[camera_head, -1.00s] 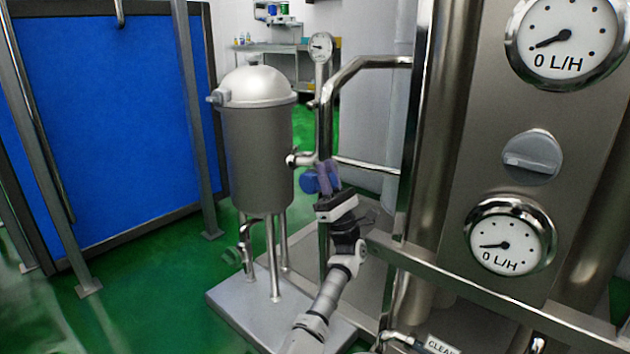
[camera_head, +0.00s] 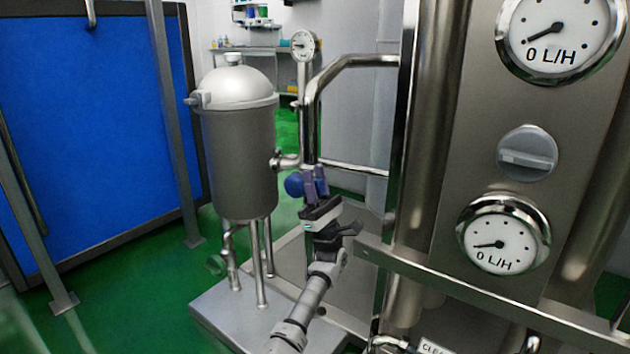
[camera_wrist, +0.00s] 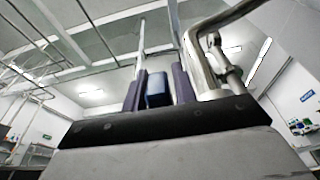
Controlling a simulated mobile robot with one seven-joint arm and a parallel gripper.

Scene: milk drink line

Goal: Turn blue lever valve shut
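The blue lever (camera_head: 294,185) is on the upright steel pipe (camera_head: 310,125) between the grey tank and the panel. Its rounded blue part shows just left of my purple fingers, and the rest is hidden behind them. My gripper (camera_head: 314,181) is at the lever, pointing up. In the wrist view, the blue lever (camera_wrist: 158,91) stands between the two separated fingers of my gripper (camera_wrist: 160,85). It nearly fills the gap, close to the left finger, with a narrow gap seeming to show on the right. Firm contact on both sides cannot be made out.
A grey domed tank (camera_head: 238,150) stands left of the pipe on a steel platform (camera_head: 235,310). A round gauge (camera_head: 303,45) tops the pipe. A steel panel (camera_head: 480,90) with dials and a rail (camera_head: 480,290) is at right. Green floor (camera_head: 140,275) is free at left.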

